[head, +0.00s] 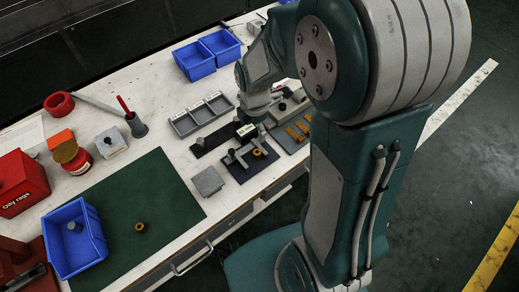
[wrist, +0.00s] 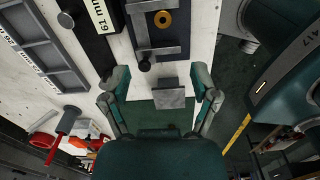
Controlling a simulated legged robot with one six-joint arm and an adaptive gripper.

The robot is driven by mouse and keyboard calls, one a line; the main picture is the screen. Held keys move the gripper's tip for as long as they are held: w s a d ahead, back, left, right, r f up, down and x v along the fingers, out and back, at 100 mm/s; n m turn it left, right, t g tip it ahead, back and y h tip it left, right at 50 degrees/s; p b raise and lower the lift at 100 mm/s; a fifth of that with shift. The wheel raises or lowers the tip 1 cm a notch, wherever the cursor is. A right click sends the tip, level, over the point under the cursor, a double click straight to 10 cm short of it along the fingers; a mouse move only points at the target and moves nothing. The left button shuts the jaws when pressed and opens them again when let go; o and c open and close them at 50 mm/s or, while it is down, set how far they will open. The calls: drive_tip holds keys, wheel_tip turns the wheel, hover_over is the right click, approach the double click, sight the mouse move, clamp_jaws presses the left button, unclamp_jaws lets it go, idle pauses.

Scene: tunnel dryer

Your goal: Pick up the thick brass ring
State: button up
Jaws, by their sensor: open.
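One brass ring (head: 257,153) lies on a dark fixture plate (head: 240,166) with upright posts, near the bench's front edge. It also shows in the wrist view (wrist: 162,18), flat at the top, its hole visible. A second brass-coloured ring (head: 140,227) lies on the green mat in the head view. I cannot tell for sure which ring is the thicker. My gripper (wrist: 160,80) is open and empty, with its fingers spread wide above the bench. The ring on the plate lies beyond the fingertips in the wrist view, apart from them. My arm partly hides the bench behind it.
A grey square block (head: 208,181) sits between mat and fixture; the wrist view shows it between the fingers. A grey compartment tray (head: 202,115), blue bins (head: 208,55), another blue bin (head: 75,240) and a cup with a red-handled tool (head: 135,124) stand around. The green mat (head: 110,205) is mostly clear.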

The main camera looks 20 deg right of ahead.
drive_tip(key=f+n, duration=0.1)
drive_tip(key=f, duration=0.1)
hover_over(257, 152)
drive_tip(key=f, duration=0.5)
drive_tip(key=shift+w+a, duration=0.15)
drive_tip(key=shift+a, duration=0.05)
drive_tip(key=f, duration=0.5)
drive_tip(key=shift+d, duration=0.2)
clamp_jaws()
